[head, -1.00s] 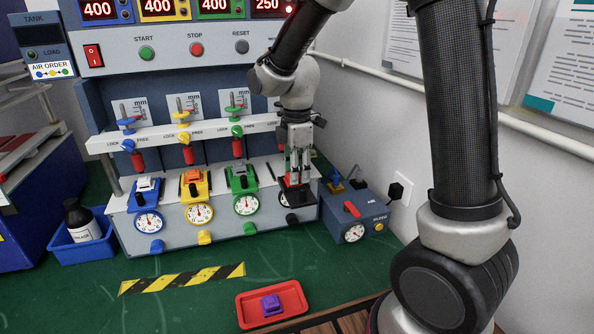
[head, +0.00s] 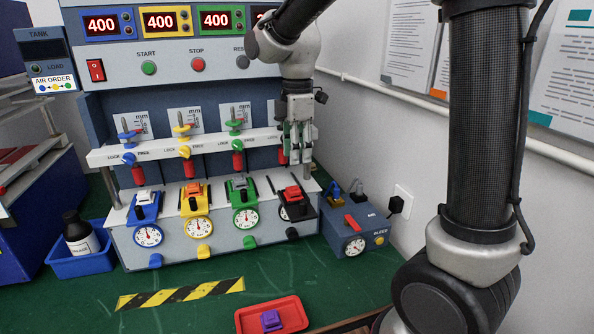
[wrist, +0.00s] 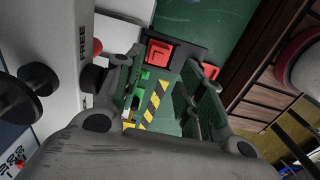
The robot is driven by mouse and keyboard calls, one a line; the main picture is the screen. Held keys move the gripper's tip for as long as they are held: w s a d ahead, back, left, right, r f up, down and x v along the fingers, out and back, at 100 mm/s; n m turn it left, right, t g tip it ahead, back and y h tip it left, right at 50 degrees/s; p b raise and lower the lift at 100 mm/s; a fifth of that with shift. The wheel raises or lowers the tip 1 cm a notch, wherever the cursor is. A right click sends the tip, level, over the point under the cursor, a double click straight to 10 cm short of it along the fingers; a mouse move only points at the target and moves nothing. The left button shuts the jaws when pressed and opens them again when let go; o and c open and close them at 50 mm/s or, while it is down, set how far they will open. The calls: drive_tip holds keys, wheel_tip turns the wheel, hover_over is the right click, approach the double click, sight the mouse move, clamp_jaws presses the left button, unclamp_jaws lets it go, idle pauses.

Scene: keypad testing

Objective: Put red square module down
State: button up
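The red square module (head: 293,193) sits on the black station (head: 302,207) at the right end of the row. It also shows in the wrist view (wrist: 158,55), on a dark plate beyond the fingers. My gripper (head: 301,172) is just above and slightly right of the module in the head view, apart from it. In the wrist view my gripper (wrist: 168,88) has its two fingers spread, with nothing held between them. The front gauge of the black station is partly hidden.
Blue (head: 147,210), yellow (head: 196,200) and green (head: 242,202) stations stand to the left. A handle bar (head: 200,147) runs above them. A blue air box (head: 354,232) stands at right. A red tray (head: 291,318) with a purple module (head: 271,321) lies in front.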

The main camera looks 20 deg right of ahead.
drive_tip(key=s+d+r+m+t, duration=0.2)
drive_tip(key=s+d+r+m, duration=0.4)
drive_tip(key=s+d+m, duration=0.25)
drive_tip(key=s+d+f+m+t, duration=0.2)
drive_tip(key=s+d+m, duration=0.4)
drive_tip(key=s+m, duration=0.3)
drive_tip(key=s, duration=0.4)
drive_tip(key=shift+s+d+f, duration=0.15)
drive_tip(key=shift+s+d, duration=0.05)
drive_tip(key=shift+s, duration=0.05)
drive_tip(key=shift+m, duration=0.25)
